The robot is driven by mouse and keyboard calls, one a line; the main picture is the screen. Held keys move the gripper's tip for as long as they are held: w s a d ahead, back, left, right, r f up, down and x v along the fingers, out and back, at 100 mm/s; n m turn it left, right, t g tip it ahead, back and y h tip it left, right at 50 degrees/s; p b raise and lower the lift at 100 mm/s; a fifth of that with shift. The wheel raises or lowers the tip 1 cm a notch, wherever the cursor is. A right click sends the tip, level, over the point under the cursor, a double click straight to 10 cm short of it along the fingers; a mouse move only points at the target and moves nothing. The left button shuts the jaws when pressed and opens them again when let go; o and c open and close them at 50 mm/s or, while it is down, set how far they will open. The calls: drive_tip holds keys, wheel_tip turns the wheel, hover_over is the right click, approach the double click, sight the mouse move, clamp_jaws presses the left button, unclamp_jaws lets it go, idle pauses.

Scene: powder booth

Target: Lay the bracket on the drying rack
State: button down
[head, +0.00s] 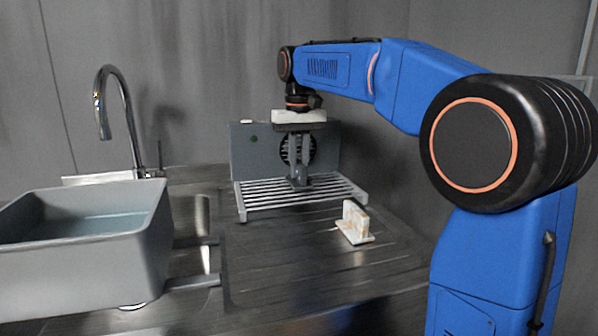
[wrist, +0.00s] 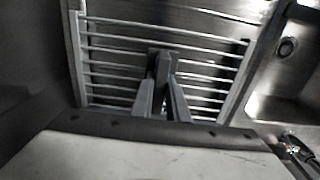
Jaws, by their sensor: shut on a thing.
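My gripper (head: 299,172) points down over the drying rack (head: 241,202), at the middle of its bars. It is shut on the bracket (head: 303,184), a small dark grey part low between the fingertips. In the wrist view, my gripper (wrist: 163,108) reaches toward the rack (wrist: 78,62), and the dark end of the bracket (wrist: 163,54) shows beyond the fingers. The bracket is at or just above the bars; I cannot tell whether it touches them. The fingers hide much of it.
A grey box with a round fan (head: 327,150) stands behind the rack. A small whitish stand (head: 354,224) is on the dark counter, right of and nearer than the rack. A grey tub of water (head: 120,255) and a tap (head: 128,110) are at the left.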

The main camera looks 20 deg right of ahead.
sight(299, 163)
drive_tip(key=shift+f, duration=0.65)
drive_tip(key=shift+f, duration=0.1)
drive_tip(key=c, duration=1.7)
unclamp_jaws()
wheel_tip(299, 163, up, 11)
drive_tip(key=shift+f, duration=0.1)
drive_tip(key=shift+r, duration=0.7)
